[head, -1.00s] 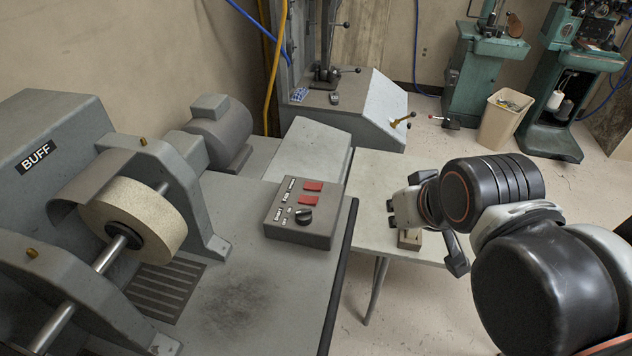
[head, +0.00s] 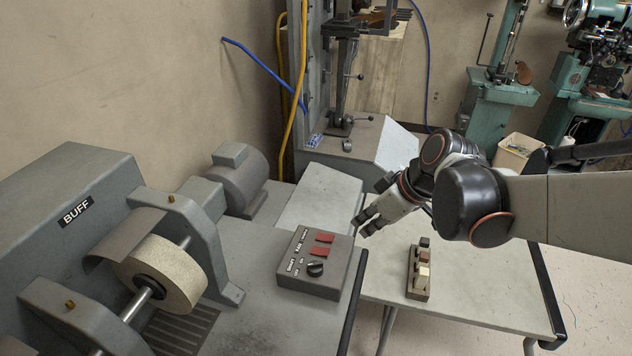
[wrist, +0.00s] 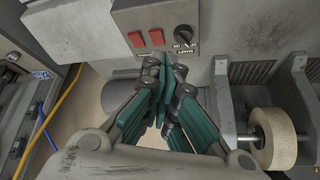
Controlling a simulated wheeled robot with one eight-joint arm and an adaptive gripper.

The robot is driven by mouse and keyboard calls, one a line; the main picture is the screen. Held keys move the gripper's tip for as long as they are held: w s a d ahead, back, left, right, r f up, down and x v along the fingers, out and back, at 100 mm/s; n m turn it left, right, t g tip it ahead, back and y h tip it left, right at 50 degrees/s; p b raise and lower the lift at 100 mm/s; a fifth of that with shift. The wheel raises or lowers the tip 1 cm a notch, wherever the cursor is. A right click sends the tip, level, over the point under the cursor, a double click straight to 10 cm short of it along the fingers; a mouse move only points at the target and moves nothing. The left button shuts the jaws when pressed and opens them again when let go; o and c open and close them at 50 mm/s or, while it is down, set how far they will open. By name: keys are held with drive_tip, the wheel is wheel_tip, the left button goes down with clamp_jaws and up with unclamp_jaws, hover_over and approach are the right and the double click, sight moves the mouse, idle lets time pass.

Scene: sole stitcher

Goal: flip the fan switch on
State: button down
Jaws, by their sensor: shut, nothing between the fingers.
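The grey control box (head: 314,264) sits on the grey machine bench, with two red switches, upper (head: 324,237) and lower (head: 318,251), and a black knob (head: 316,269). Its labels are too small to tell which switch is for the fan. My gripper (head: 361,229) is shut and empty, just right of the box and apart from it. In the wrist view the gripper (wrist: 164,70) points toward the box (wrist: 160,25), whose red switches (wrist: 146,38) and knob (wrist: 185,36) show beyond the fingertips.
The buffing machine (head: 90,215) with its pale wheel (head: 165,275) stands at the left. A motor (head: 240,178) is behind it. A table (head: 470,285) at the right holds a small block rack (head: 419,272). A yellow hose (head: 300,60) hangs at the back.

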drive_tip(key=w+a+f+n+g+y+p, duration=0.1)
drive_tip(key=w+f+n+y+p, duration=0.1)
drive_tip(key=w+n, duration=0.3)
drive_tip(key=shift+w+a+f+y+p, duration=0.15)
drive_tip(key=shift+w+a+y+p, duration=0.05)
drive_tip(key=shift+w+y+p, duration=0.1)
drive_tip(key=b, duration=0.4)
hover_over(316, 249)
drive_tip(key=s+d, duration=0.1)
drive_tip(key=d, duration=0.1)
wheel_tip(316, 249, down, 8)
drive_tip(key=shift+d+f, duration=0.1)
drive_tip(key=shift+f, duration=0.15)
drive_tip(key=shift+s+d+f+b, duration=0.1)
drive_tip(key=shift+d+f+b, duration=0.15)
drive_tip(key=shift+f, duration=0.35)
drive_tip(key=shift+s+d+f+b, duration=0.1)
drive_tip(key=shift+f+b, duration=0.1)
drive_tip(key=shift+f, duration=0.85)
